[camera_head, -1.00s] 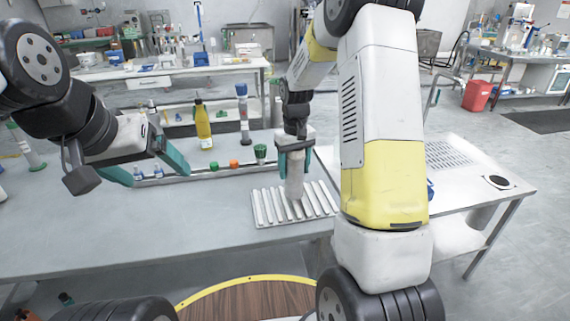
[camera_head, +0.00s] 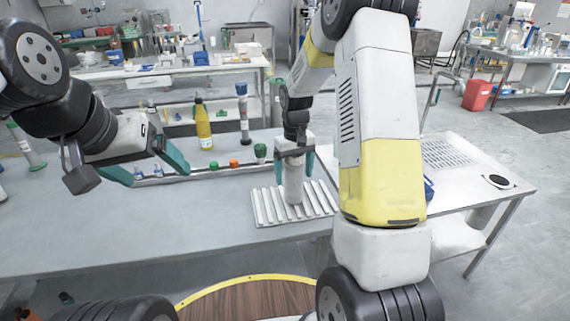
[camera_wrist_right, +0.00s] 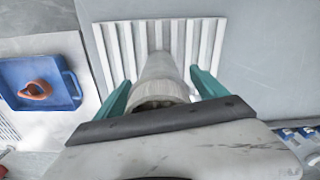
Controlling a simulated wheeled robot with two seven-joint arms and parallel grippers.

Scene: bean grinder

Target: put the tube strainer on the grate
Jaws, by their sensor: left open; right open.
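The tube strainer (camera_head: 293,183) is a pale grey-white cylinder standing upright on the ribbed white grate (camera_head: 265,208) on the table. In the right wrist view the tube strainer (camera_wrist_right: 160,80) sits between the teal fingers of my right gripper (camera_wrist_right: 165,80), with a gap showing beside it; the grate (camera_wrist_right: 205,45) lies beyond its far end. In the head view my right gripper (camera_head: 294,165) is around the strainer's upper part, open. My left gripper (camera_head: 153,172) is open and empty above the left part of the table.
A yellow bottle (camera_head: 204,128), a blue-capped tube (camera_head: 243,115) and small green and orange caps (camera_head: 234,164) stand behind the grate. A side table (camera_head: 465,165) is at right. A blue tray (camera_wrist_right: 60,85) shows in the wrist view. The table's front left is clear.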

